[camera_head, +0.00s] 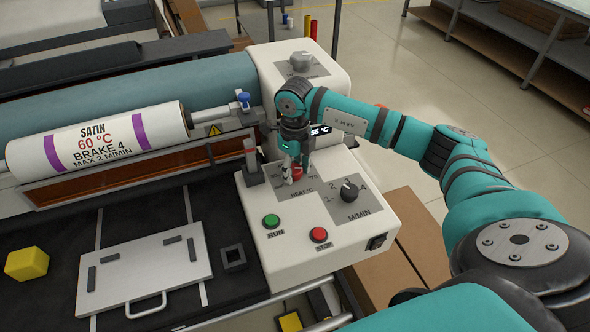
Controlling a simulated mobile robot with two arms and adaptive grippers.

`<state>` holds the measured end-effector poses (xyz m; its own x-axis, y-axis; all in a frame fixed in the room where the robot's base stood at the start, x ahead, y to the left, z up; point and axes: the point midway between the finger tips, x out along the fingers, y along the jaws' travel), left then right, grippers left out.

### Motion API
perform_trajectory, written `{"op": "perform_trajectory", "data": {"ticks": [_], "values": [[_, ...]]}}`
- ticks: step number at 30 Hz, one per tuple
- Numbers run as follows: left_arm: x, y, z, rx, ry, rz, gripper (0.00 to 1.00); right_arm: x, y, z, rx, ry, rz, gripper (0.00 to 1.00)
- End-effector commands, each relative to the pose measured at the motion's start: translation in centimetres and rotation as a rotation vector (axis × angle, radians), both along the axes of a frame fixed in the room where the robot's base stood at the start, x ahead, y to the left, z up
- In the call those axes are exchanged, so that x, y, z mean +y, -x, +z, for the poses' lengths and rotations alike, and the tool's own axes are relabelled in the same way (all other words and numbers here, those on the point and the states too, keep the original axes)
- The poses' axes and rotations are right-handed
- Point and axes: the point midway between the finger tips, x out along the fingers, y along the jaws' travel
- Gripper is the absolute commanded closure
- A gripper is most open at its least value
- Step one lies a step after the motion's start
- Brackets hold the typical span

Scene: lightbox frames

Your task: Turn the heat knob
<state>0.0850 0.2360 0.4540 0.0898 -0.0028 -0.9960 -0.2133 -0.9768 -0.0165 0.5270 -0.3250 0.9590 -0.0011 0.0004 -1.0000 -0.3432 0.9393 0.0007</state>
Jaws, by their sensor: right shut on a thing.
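The control box (258,218) is white, with a grey HEAT °C plate and a M/MIN plate on top. My right gripper (294,177) points down over the HEAT plate and is shut on the heat knob (297,173), of which only a small red part shows between the fingers. The rest of the knob and its pointer are hidden. A small display (320,131) behind the gripper is partly covered by my arm; its end seems to read 56 °C. The roll (98,140) at the left is labelled SATIN, 60 °C, BRAKE 4, MAX 2 M/MIN. My left gripper is not in view.
A black speed knob (349,192) sits right of the gripper. A green RUN button (271,221) and a red STOP button (319,234) are in front. A lever (250,155) stands close left. A metal plate (145,268) and yellow block (26,263) lie on the dark bed.

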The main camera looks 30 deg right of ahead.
Motion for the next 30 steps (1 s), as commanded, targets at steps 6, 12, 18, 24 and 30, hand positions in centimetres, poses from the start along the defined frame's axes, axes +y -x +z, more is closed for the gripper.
{"op": "perform_trajectory", "data": {"ticks": [6, 12, 18, 24, 30], "values": [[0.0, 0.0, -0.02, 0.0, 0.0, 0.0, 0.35, -0.09, -0.11, 0.19, -0.004, 0.001, -0.015, 0.91], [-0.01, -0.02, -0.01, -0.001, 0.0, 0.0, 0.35, -0.09, -0.13, 0.2, -0.004, 0.001, -0.015, 0.91], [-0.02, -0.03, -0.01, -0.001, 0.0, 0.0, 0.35, -0.08, -0.1, 0.16, -0.003, 0.001, -0.014, 0.39], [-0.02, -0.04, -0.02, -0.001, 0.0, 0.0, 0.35, -0.03, -0.05, 0.09, -0.002, 0.0, -0.013, 0.35], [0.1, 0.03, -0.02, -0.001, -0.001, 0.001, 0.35, -0.04, -0.11, 0.8, -0.004, 0.0, -0.012, 0.35]]}}
